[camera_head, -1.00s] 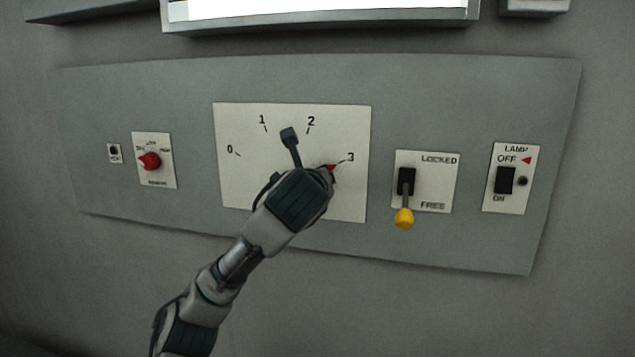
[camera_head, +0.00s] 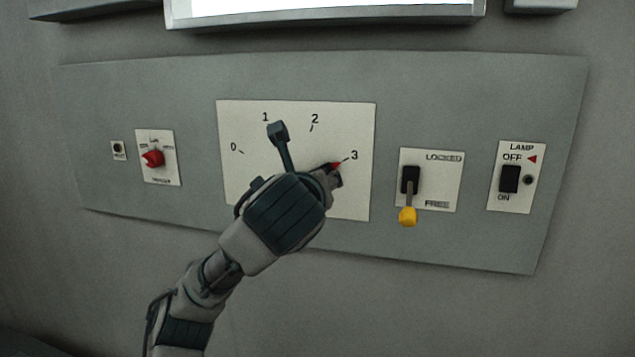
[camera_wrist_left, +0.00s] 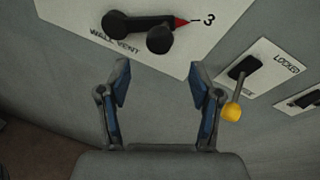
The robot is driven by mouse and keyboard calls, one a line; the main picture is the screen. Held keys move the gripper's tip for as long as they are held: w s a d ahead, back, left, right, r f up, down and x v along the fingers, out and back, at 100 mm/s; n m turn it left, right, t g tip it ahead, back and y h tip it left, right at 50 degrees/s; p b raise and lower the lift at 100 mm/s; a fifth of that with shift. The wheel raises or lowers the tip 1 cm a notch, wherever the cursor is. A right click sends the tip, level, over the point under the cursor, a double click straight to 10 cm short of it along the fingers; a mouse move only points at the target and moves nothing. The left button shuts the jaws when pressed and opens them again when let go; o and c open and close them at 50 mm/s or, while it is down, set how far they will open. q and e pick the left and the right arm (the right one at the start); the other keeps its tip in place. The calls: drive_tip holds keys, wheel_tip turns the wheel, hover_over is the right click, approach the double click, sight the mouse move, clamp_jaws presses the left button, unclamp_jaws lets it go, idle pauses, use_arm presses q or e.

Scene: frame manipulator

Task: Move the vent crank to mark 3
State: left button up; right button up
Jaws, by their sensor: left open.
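The vent crank (camera_wrist_left: 137,27) is a dark bar with a round knob and a red pointer tip. It sits on a white dial plate (camera_head: 232,120) marked 0 to 3. The red tip points at mark 3 (camera_head: 354,156). In the head view my gripper hides most of the crank; its end (camera_head: 335,178) shows at the right. My left gripper (camera_wrist_left: 162,67) is open, with nothing between its fingers. In the wrist view the crank lies above the fingertips, clear of them. One finger (camera_head: 278,132) shows over the dial near mark 1. My right gripper is out of view.
Right of the dial is a LOCKED/FREE lever (camera_head: 408,213) with a yellow knob, pointing down towards FREE. Further right is a lamp switch (camera_head: 509,179). To the left are a red rotary knob (camera_head: 153,159) and a small socket-like fitting (camera_head: 118,149).

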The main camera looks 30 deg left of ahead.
use_arm(q)
drive_tip(key=shift+v, duration=1.2)
drive_tip(key=shift+w, duration=0.1)
